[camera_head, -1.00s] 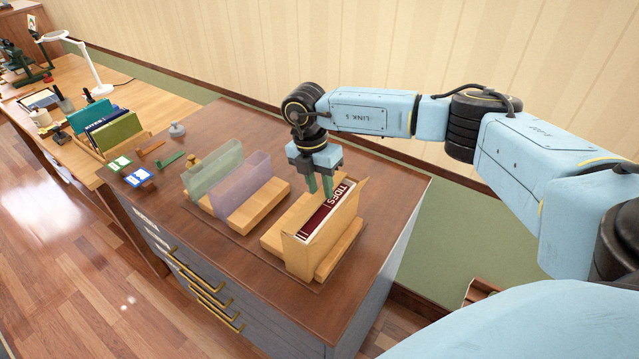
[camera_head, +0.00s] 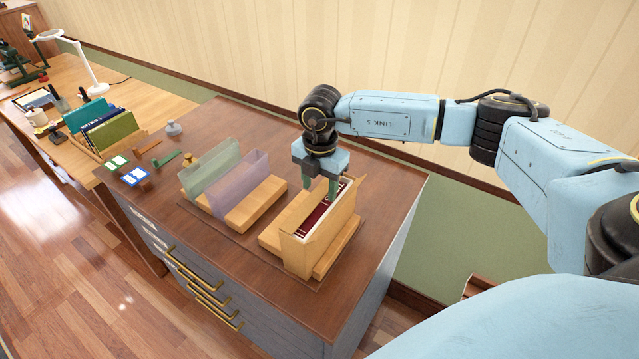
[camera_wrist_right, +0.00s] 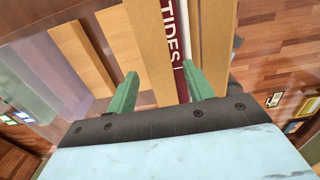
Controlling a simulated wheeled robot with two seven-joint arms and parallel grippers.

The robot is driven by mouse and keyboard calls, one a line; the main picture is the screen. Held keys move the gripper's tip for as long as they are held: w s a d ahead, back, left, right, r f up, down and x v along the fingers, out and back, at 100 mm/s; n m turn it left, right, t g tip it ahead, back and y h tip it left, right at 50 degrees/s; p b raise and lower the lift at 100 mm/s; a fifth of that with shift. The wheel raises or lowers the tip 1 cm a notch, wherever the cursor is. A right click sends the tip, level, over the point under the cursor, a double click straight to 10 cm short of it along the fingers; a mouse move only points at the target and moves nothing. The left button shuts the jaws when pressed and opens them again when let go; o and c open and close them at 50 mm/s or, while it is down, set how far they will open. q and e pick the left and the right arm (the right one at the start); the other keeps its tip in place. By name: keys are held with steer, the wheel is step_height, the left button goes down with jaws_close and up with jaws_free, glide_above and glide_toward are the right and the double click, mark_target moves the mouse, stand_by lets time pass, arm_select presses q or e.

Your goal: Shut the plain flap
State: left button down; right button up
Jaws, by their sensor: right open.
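A tan cardboard case (camera_head: 297,257) stands on a wooden rack on the cabinet top. A dark red book (camera_head: 314,217) marked TIDES sits in it; it also shows in the wrist view (camera_wrist_right: 172,40). Tan cardboard (camera_wrist_right: 216,45) lies along the book's right side in the wrist view, and more along its left. I cannot tell which piece is the plain flap. My right gripper (camera_head: 320,184) is open, pointing down over the case's far end. In the wrist view its green fingers (camera_wrist_right: 162,88) are on either side of the book's line; contact is unclear. My left gripper is not in view.
Left of the case, a green translucent panel (camera_head: 208,172) and a purple one (camera_head: 228,186) stand in another wooden rack (camera_head: 262,203). Small cards and tools lie at the cabinet's far left. A desk (camera_head: 165,103) with books and a lamp stands beyond.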

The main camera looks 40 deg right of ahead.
mark_target(320, 193)
steer(key=shift+r, duration=0.1)
step_height(320, 193, up, 13)
steer(key=b, duration=0.1)
steer(key=shift+b, duration=0.4)
steer(key=shift+s, duration=0.1)
stand_by(0.3)
